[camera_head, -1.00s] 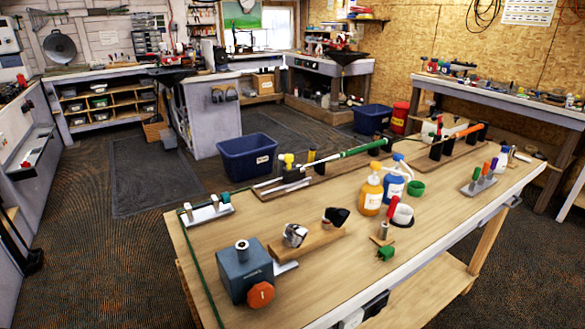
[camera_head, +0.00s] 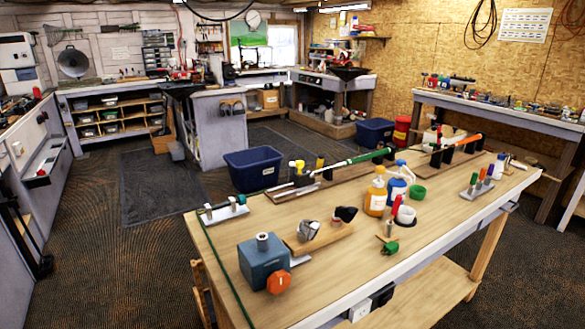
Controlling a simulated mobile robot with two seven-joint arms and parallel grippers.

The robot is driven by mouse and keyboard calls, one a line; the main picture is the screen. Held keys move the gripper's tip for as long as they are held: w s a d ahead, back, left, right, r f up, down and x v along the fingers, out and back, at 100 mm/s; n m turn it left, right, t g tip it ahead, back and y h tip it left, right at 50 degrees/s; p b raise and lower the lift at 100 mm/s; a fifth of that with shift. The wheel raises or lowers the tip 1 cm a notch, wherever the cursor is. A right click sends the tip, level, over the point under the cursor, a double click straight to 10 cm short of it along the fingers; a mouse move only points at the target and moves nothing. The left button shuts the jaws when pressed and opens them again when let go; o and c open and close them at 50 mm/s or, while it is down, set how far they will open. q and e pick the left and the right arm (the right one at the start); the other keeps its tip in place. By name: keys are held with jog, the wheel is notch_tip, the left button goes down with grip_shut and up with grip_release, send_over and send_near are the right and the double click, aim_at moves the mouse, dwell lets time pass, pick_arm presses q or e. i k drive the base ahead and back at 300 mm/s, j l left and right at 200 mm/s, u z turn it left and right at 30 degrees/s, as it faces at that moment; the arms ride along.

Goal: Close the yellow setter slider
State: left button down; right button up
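A yellow-topped piece (camera_head: 299,166), which looks like the setter slider, stands on the club-holding fixture near the back edge of the wooden workbench (camera_head: 345,262). It is small here, and I cannot tell its exact slide position. A club with a green grip (camera_head: 366,156) lies along the fixture, pointing back and to the right. A dark yellow post (camera_head: 320,163) stands just right of the yellow piece. Neither of my grippers shows in this view.
A blue vise-like box (camera_head: 263,262) with an orange knob sits at the bench's near left. Orange (camera_head: 376,196) and blue-white bottles (camera_head: 396,188) stand at mid-bench. A blue bin (camera_head: 250,168) is on the floor behind. Dark floor lies open left of the bench.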

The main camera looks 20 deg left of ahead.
aim_at(302, 178)
jog(key=k+z, duration=0.1)
jog(key=k, duration=0.25)
jog(key=j+z, duration=0.1)
jog(key=z, duration=1.65)
jog(key=k+j, duration=0.15)
jog(key=j, duration=0.25)
jog(key=k+j, duration=0.1)
jog(key=j, duration=0.35)
jog(key=k+j, duration=0.15)
jog(key=j, duration=0.25)
jog(key=k+j, duration=0.1)
jog(key=j, duration=0.3)
jog(key=k+j, duration=0.15)
jog(key=j, duration=0.3)
jog(key=k+j, duration=0.15)
jog(key=j, duration=0.25)
jog(key=k+j, duration=0.1)
jog(key=j, duration=0.35)
jog(key=k+j, duration=0.15)
jog(key=j, duration=0.25)
jog(key=i+l, duration=0.1)
jog(key=i, duration=0.05)
